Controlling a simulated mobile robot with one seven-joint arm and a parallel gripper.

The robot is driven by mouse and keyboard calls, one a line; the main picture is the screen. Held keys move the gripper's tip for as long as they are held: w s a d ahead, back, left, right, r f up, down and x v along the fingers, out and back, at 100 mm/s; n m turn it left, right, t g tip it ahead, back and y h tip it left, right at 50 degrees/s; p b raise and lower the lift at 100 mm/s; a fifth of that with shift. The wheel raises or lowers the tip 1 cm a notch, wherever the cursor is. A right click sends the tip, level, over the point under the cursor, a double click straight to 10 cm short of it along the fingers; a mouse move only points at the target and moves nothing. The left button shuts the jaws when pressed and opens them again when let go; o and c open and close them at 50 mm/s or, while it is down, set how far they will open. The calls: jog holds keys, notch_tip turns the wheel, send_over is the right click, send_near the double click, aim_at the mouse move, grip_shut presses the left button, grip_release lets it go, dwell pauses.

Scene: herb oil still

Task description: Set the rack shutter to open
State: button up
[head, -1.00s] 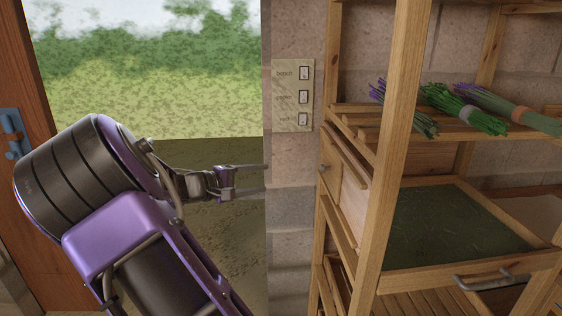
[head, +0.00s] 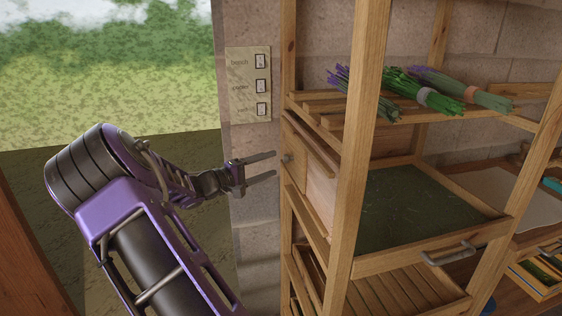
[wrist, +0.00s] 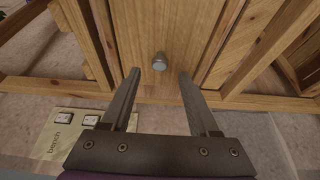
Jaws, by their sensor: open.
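The rack shutter is a wooden panel (head: 294,152) on the left side of the wooden rack, with a small round metal knob (head: 287,158). In the wrist view the panel (wrist: 175,25) fills the upper middle, and its knob (wrist: 159,61) lies ahead between my fingertips. My gripper (head: 275,165) is open and empty, pointing right at the knob, with its fingertips just short of the panel. In the wrist view my gripper's two fingers (wrist: 159,75) are spread on either side of the knob. I cannot tell whether either finger touches it.
A wall plate (head: 248,85) with several labelled switches is left of the rack. Herb bundles (head: 422,95) lie on the upper shelf. A drawer-like tray (head: 420,255) with a metal handle is below. Rack posts (head: 357,150) stand close right of my gripper. A wide opening is at left.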

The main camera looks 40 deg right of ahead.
aim_at(284, 160)
jog(key=d, duration=0.5)
jog(key=shift+s, duration=0.25)
grip_shut()
jog(key=shift+a, duration=0.1)
dwell(1.1)
